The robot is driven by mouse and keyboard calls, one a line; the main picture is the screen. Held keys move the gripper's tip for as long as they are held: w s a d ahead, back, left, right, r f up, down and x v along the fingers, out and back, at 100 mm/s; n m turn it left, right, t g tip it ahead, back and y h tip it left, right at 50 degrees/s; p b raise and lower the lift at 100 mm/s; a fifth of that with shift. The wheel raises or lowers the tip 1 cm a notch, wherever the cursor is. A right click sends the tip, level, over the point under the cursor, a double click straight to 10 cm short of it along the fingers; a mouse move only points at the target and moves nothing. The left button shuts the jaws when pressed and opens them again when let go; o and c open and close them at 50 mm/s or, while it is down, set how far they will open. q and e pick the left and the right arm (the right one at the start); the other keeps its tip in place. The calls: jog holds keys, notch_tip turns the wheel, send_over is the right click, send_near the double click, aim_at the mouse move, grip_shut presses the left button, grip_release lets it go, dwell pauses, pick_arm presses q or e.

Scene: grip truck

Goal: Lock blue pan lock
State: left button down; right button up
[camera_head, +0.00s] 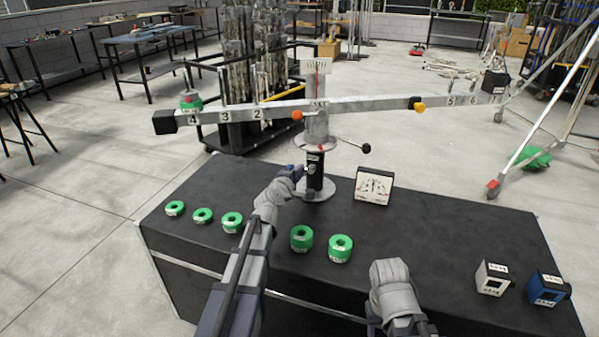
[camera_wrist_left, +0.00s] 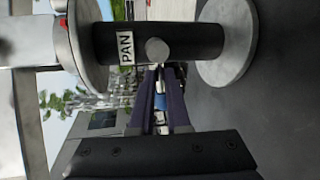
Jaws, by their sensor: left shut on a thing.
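A black upright column (camera_head: 315,172) with a grey round base stands on the black table and carries a long balance beam. In the left wrist view the column (camera_wrist_left: 185,42) lies sideways and bears a white PAN label (camera_wrist_left: 126,47). The pan lock, a round knob (camera_wrist_left: 157,50) on its side, looks grey here, not blue. My left gripper (camera_head: 298,173) is at the column's left side. In the left wrist view its two fingers (camera_wrist_left: 159,72) are closed together at the knob, their tips partly hidden by it. My right arm's wrist shows at lower right; its fingers do not show.
The numbered beam (camera_head: 375,106) spans above the table, with a green weight (camera_head: 190,101) at its left end. Several green rings, including one (camera_head: 340,248), lie on the table (camera_head: 440,235). A dial card (camera_head: 373,187) stands right of the column. White and blue cubes (camera_head: 546,289) sit at right.

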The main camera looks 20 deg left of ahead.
pick_arm(q)
jog(key=shift+r+m, duration=0.15)
jog(key=shift+m, duration=0.25)
dwell(0.3)
jog(key=c, duration=0.9)
grip_release()
jog(key=shift+s, duration=0.1)
jog(key=s, duration=0.2)
jog(key=s+r+p, duration=0.1)
jog(key=s, duration=0.4)
jog(key=shift+s+a+r+p, duration=0.1)
jog(key=shift+s+r+p, duration=0.2)
jog(key=shift+p, duration=0.1)
jog(key=shift+r, duration=0.1)
